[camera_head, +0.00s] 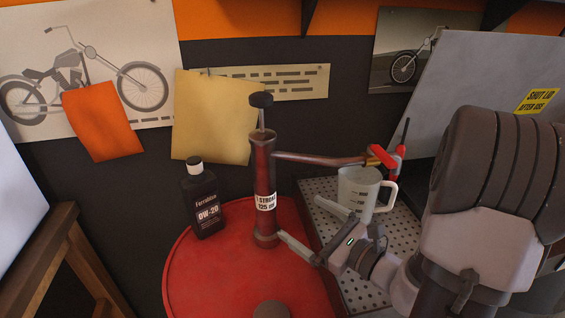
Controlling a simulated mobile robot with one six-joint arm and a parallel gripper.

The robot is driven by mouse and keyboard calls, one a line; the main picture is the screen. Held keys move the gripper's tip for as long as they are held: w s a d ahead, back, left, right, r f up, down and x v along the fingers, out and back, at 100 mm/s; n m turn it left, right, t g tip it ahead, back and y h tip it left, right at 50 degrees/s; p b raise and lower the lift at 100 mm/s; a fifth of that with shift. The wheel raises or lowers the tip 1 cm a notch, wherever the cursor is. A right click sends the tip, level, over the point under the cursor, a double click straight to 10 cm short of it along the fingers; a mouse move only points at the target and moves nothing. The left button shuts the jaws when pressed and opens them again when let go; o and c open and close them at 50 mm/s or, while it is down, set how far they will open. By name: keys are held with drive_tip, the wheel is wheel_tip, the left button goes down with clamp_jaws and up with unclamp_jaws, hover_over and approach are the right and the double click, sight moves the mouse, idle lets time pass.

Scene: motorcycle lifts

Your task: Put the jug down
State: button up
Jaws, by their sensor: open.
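The jug (358,189) is a pale, translucent measuring cup with dark marks and a white handle on its right. It appears upright over the perforated metal tray (322,188), below the red-tipped end of the pump spout. Its lower part is partly hidden by my upper finger, so its contact with the tray is not clear. My gripper (300,218) is open, with its two grey fingers spread apart and pointing left toward the pump. The jug is not between the fingertips; it stands behind the upper finger.
A dark red hand pump (264,180) stands on a red drum (205,275), close to my fingertips. Its spout (325,160) reaches right over the jug. A black oil bottle (203,205) stands on the drum. A grey raised lid (475,75) is behind my arm. The tray's front is bare.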

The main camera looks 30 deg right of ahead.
drive_tip(key=s+d+f+m+h, duration=0.2)
drive_tip(key=d+m+h, duration=0.1)
drive_tip(key=d, duration=0.2)
drive_tip(key=s+d+f+m+h, duration=0.2)
drive_tip(key=d+m+h, duration=0.1)
drive_tip(key=d, duration=0.3)
drive_tip(key=s+d+f+m+h, duration=0.2)
drive_tip(key=d+m+h, duration=0.1)
drive_tip(key=d+h, duration=0.1)
drive_tip(key=shift+s+d+f+h, duration=0.15)
drive_tip(key=shift+s+d+h, duration=0.05)
drive_tip(key=shift+d, duration=0.2)
drive_tip(key=shift+s+d+f+h, duration=0.1)
drive_tip(key=shift+s+d+h, duration=0.1)
drive_tip(key=shift+d, duration=0.2)
drive_tip(key=shift+m, duration=0.3)
drive_tip(key=x, duration=0.5)
drive_tip(key=b+x, duration=0.1)
drive_tip(key=x, duration=0.5)
drive_tip(key=d+b+x, duration=0.1)
drive_tip(key=x, duration=0.5)
drive_tip(key=shift+f, duration=0.4)
drive_tip(key=shift+r, duration=0.1)
drive_tip(key=c, duration=1.4)
